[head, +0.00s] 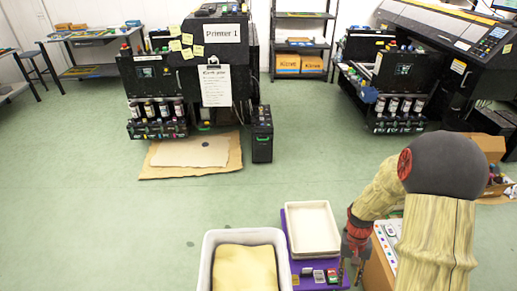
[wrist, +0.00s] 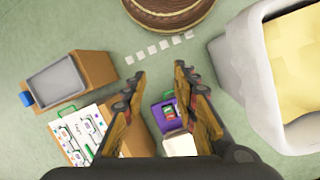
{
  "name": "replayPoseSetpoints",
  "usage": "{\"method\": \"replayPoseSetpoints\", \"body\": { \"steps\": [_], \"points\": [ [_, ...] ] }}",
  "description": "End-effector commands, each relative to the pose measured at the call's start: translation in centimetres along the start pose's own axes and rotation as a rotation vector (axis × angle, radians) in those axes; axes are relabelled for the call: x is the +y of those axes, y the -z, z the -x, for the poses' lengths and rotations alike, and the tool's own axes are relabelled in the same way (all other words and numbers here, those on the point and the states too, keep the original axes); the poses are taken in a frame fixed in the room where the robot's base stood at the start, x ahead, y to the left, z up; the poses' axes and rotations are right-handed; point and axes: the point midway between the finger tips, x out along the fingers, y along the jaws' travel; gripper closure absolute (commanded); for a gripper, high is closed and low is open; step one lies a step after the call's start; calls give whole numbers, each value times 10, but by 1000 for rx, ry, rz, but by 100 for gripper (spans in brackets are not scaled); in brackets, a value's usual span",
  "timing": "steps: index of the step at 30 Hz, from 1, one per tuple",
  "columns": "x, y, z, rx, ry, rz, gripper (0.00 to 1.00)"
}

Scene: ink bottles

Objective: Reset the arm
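My arm comes in at the right of the head view and bends down. My gripper (head: 350,268) hangs beside the right edge of a purple tray (head: 289,225). In the wrist view my gripper (wrist: 161,72) has its two fingers spread apart, with nothing between the tips. The purple tray (wrist: 158,118) shows beyond and between the fingers, partly hidden by them.
A white bin (head: 208,262) with a yellow cloth (head: 245,267) stands left of the purple tray. A cardboard box (head: 375,272) with a printed sheet is at the right. Printer 1 (head: 215,50) and another printer (head: 450,50) stand at the back. Green floor between is mostly clear.

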Motion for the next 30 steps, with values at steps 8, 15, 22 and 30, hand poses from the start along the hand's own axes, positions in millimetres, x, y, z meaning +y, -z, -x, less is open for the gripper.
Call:
{"method": "replayPoseSetpoints", "body": {
  "steps": [8,15,22,30],
  "points": [
    [-12,-60,104,92,22,118,71],
    [-20,-116,171,197,46,189,71],
    [-27,-165,223,333,75,224,71],
    [-33,-212,281,552,113,261,71]
  ]
}}
